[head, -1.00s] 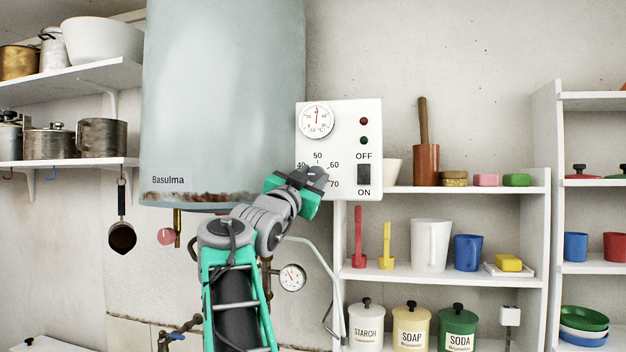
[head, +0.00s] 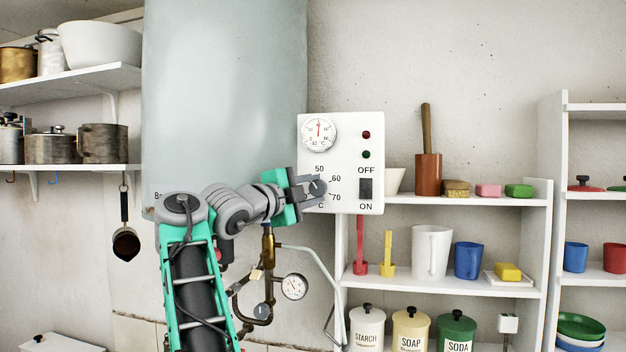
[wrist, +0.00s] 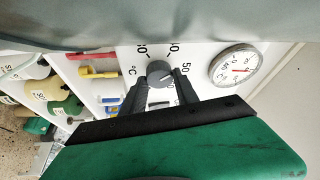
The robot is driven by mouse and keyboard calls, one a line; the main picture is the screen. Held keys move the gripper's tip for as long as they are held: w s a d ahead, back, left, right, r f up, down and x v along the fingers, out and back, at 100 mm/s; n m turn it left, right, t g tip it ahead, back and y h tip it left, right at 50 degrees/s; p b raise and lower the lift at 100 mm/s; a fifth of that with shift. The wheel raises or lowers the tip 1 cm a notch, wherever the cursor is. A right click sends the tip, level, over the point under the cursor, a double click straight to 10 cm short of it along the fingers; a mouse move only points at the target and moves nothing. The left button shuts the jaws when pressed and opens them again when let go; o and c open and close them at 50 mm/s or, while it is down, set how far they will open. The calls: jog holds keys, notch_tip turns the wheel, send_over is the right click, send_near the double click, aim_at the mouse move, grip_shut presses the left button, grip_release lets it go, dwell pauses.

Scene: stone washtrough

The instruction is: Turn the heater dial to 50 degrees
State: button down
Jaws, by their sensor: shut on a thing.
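The heater dial is a round grey knob (head: 319,187) low on the white control panel (head: 341,128). It also shows in the wrist view (wrist: 157,71). My gripper (head: 315,188) reaches in from the left. In the wrist view its two dark fingers (wrist: 160,84) stand on either side of the knob, shut on it. A light line on the knob seems to point near the 50, but it is too small to be sure.
The pale water tank (head: 225,100) stands left of the panel, close above my arm. The panel carries a thermometer (head: 318,132), two small lamps and an OFF/ON switch (head: 365,188). Shelves with a mug (head: 431,252) and jars stand at right. Pipes and a gauge (head: 293,287) are below.

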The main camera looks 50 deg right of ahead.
jog(key=m+p, duration=0.1)
jog(key=m+y+p, duration=0.1)
jog(key=shift+w+r+m, duration=0.1)
jog(key=shift+r+m, duration=0.25)
jog(key=shift+m, duration=0.05)
jog(key=shift+m+y+p, duration=0.7)
jog(key=shift+m+p, duration=0.55)
jog(key=shift+m, duration=0.25)
jog(key=c, duration=1.1)
grip_release()
jog(key=shift+w, duration=0.1)
jog(key=shift+c, duration=0.2)
jog(key=shift+o, duration=0.7)
jog(key=shift+f, duration=0.1)
jog(key=shift+o, duration=0.4)
jog(key=shift+d+f, duration=0.1)
jog(key=shift+d, duration=0.15)
jog(key=a+r, duration=0.1)
jog(key=a, duration=0.7)
jog(key=shift+r, duration=0.2)
